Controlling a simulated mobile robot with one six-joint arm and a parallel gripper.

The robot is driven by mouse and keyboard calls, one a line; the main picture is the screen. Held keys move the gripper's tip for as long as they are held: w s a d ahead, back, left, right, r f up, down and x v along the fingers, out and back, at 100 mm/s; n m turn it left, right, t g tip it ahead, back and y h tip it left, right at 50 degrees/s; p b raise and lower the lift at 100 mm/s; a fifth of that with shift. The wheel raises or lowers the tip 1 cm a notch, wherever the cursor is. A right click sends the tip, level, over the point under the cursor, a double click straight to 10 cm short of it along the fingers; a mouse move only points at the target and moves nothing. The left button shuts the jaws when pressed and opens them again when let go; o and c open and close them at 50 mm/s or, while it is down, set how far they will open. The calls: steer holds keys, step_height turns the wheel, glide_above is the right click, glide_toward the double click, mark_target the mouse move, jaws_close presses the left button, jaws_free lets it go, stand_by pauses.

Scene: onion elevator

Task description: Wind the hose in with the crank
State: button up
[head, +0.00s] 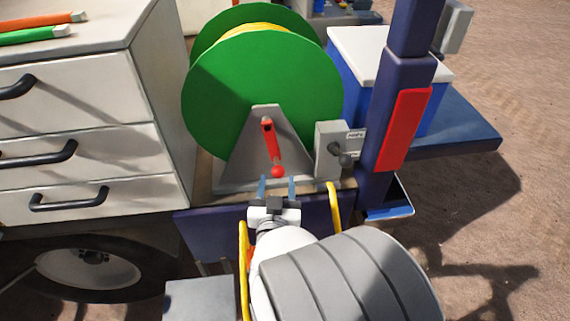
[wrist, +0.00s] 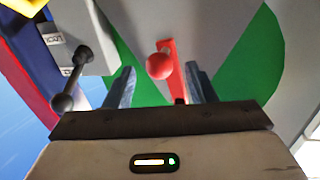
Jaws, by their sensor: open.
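A large green hose reel (head: 262,85) with a yellow hose (head: 252,32) wound on it stands on a grey bracket (head: 240,165). A red crank (head: 271,142) is mounted at the reel's centre and hangs downward, with a red ball knob (head: 278,172) at its lower end. My gripper (head: 277,184) is open just below the knob. In the wrist view the knob (wrist: 159,66) shows between and beyond the two fingertips, and my gripper (wrist: 157,85) appears empty. I cannot tell whether either finger touches the knob.
A grey box with a dark lever (head: 340,155) stands just right of the bracket. A blue post with a red panel (head: 403,130) rises farther right. White drawers (head: 90,125) with dark handles stand on the left. Yellow rails (head: 334,208) flank my arm.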

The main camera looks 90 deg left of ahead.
mark_target(278, 177)
steer(key=shift+w+a+p, duration=0.1)
steer(key=shift+a+p, duration=0.35)
steer(key=shift+a, duration=1.7)
steer(key=shift+c, duration=0.3)
jaws_close()
